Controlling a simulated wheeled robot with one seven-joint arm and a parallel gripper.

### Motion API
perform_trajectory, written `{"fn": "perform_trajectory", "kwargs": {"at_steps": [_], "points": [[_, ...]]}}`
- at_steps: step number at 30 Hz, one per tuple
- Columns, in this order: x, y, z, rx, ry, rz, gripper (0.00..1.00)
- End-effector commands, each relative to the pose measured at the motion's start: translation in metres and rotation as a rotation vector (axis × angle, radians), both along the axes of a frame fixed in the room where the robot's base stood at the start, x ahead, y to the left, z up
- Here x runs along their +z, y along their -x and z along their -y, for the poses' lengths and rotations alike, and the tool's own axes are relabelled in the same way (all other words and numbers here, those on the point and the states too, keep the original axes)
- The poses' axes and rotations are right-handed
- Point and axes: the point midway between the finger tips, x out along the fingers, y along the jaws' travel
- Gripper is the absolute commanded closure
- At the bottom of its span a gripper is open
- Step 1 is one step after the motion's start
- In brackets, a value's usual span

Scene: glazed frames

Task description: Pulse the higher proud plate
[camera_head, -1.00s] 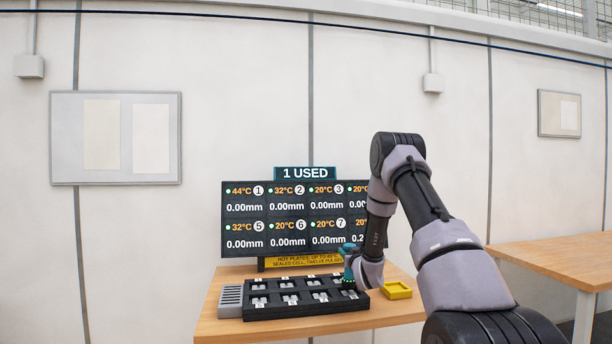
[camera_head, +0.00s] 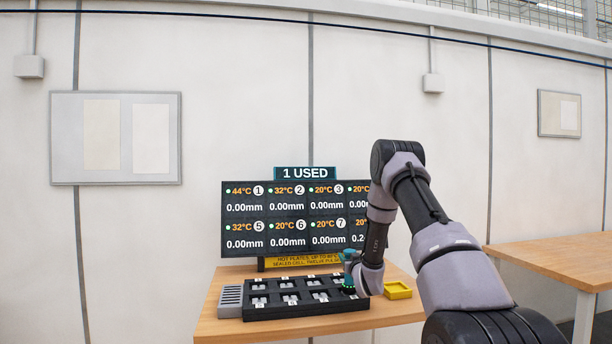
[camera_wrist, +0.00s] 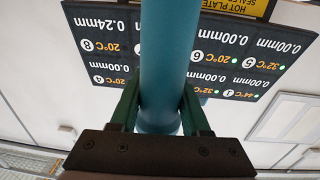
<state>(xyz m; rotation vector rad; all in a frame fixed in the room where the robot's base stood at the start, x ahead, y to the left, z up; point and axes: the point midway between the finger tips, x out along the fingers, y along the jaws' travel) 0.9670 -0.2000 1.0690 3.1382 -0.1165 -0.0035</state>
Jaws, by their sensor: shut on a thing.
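My gripper (camera_wrist: 160,108) is shut on a teal cylindrical tool (camera_wrist: 168,50), which fills the middle of the wrist view. In the head view my gripper (camera_head: 350,264) is over the right end of a black plate fixture (camera_head: 290,312), which holds several small numbered plates. Whether the tool touches a plate is hidden by my arm. A display (camera_head: 245,225) lists temperature and height for each plate. In the wrist view this display (camera_wrist: 215,52) appears upside down; plate 8 reads 20°C and 0.24mm, and the other readable heights are 0.00mm.
A sign (camera_head: 304,173) above the display reads "1 USED". A yellow tray (camera_head: 398,290) sits right of the fixture, and a grey slotted block (camera_head: 230,301) is at its left end. A yellow hot-plate warning (camera_head: 300,261) is below the display. Another table (camera_head: 560,262) stands right.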

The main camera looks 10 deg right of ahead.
Motion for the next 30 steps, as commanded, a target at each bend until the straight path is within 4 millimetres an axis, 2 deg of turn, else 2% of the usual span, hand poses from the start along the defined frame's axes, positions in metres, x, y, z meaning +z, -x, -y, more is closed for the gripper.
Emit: {"fn": "perform_trajectory", "kwargs": {"at_steps": [16,30], "points": [[0.0007,-0.0006,-0.0002,0.0,0.001,0.004,1.0],[-0.0075,-0.0007,0.0001,0.0,0.0,0.003,1.0]]}}
